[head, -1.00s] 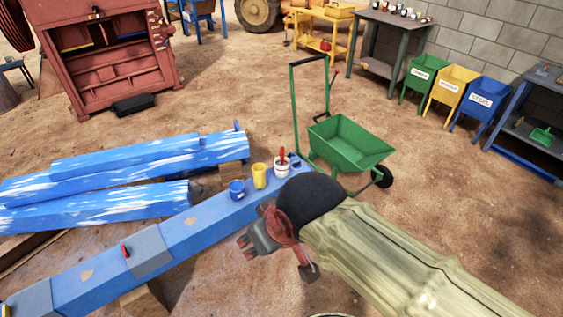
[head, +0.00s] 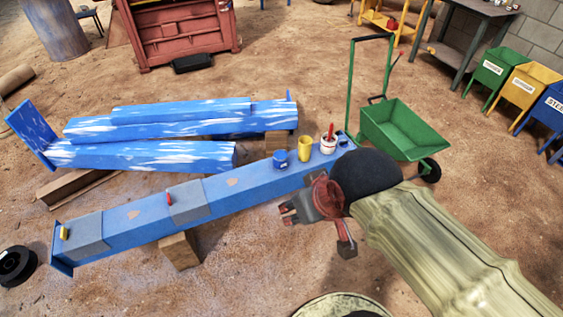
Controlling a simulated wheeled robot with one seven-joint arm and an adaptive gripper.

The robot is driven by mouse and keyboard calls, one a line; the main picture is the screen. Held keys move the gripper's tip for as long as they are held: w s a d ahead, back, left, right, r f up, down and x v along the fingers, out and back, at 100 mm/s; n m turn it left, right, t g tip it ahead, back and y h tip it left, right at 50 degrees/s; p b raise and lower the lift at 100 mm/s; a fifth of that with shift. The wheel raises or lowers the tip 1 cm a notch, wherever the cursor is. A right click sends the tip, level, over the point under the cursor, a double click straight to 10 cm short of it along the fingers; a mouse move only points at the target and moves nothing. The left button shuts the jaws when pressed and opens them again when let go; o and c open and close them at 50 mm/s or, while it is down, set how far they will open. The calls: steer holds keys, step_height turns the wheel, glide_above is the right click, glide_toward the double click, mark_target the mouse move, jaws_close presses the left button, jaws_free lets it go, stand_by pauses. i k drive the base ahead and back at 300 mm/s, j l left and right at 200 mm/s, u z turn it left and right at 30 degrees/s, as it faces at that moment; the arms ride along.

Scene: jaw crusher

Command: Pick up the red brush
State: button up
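A red-handled item, seemingly a brush (head: 330,130), stands upright in a white pot (head: 328,146) near the right end of a long blue beam (head: 130,233). A second, small red item (head: 169,198) lies on a grey patch of the same beam, left of its middle; it is too small to tell whether it is a brush. My gripper (head: 285,213) is over the ground in front of the beam's right part, apart from both red items. Its fingers look spread, with nothing between them.
A blue tin (head: 280,160) and a yellow cup (head: 305,149) stand left of the white pot. A yellow item (head: 65,233) lies near the beam's left end. Wooden blocks (head: 179,250) support the beam. A green wheelbarrow (head: 400,130) stands behind right. Sandy ground lies open in front.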

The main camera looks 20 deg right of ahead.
mark_target(331, 126)
steer(key=i+l+z, duration=0.15)
steer(key=i+l, duration=0.3)
steer(key=i+l+z, duration=0.15)
steer(key=i+l, duration=0.2)
steer(key=i+l+z, duration=0.15)
steer(key=i+l, duration=0.15)
steer(key=i, duration=0.25)
steer(key=i+l+z, duration=0.15)
steer(key=i+l, duration=0.15)
steer(key=i, duration=0.2)
